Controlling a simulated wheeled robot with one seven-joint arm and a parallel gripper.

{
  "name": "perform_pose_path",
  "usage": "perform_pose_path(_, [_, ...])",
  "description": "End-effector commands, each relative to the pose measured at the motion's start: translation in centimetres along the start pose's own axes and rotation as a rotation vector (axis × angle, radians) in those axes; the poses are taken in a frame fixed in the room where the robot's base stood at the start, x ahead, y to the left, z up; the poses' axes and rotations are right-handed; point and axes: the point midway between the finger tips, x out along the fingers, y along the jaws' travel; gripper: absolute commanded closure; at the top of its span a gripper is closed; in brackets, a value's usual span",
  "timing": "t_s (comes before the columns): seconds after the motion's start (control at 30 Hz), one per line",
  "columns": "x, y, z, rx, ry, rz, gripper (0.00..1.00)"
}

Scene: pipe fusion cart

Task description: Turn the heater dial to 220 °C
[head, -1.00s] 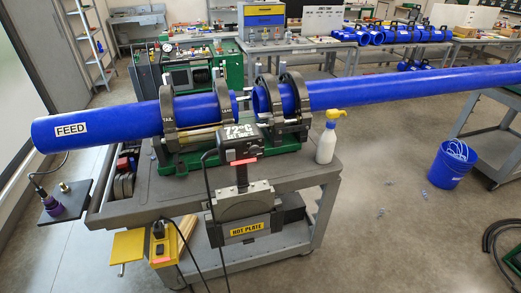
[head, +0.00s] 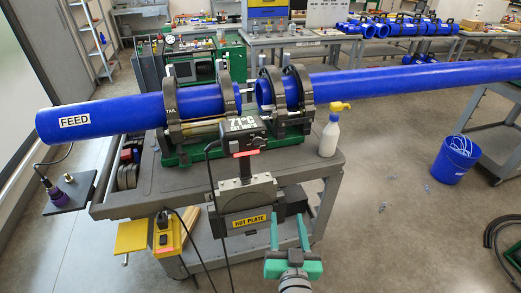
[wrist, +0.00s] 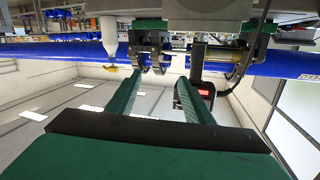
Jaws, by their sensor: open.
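The heater is a dark control box (head: 236,131) on a post above a grey plate labelled HOT PLATE (head: 250,220). Its display reads 71°C, with a smaller set line below that I cannot read surely. A red strip lights its lower front edge. I cannot make out the dial. My gripper (head: 288,222) has teal fingers, open and empty, in front of and right of the hot plate, below the control box. In the wrist view, which looks upside down, the open fingers (wrist: 158,80) show with the dark heater box (wrist: 198,74) near the right finger, apart from it.
Blue pipes (head: 110,117) lie in the clamps (head: 172,105) on the cart (head: 330,165). A white spray bottle (head: 330,134) with a yellow top stands at the cart's right. Black cables hang by the heater and a yellow box (head: 170,240).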

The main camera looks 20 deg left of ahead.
Motion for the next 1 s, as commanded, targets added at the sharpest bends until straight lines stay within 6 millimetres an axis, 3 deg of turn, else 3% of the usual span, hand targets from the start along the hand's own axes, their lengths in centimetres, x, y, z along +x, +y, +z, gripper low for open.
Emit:
perform_pose_path(0.03, [1.1,-0.6,-2.0,-0.012,0.017,-0.03,0.53])
perform_pose_path(0.2, [3.4,-2.9,-7.2,-0.057,0.041,-0.135,0.53])
perform_pose_path(0.4, [4.6,-5.0,-11.4,-0.109,0.058,-0.223,0.53])
perform_pose_path(0.67, [5.3,-6.1,-13.1,-0.135,0.062,-0.261,0.53])
perform_pose_path(1.0, [10.3,-7.5,-13.3,-0.134,0.062,-0.262,0.53])
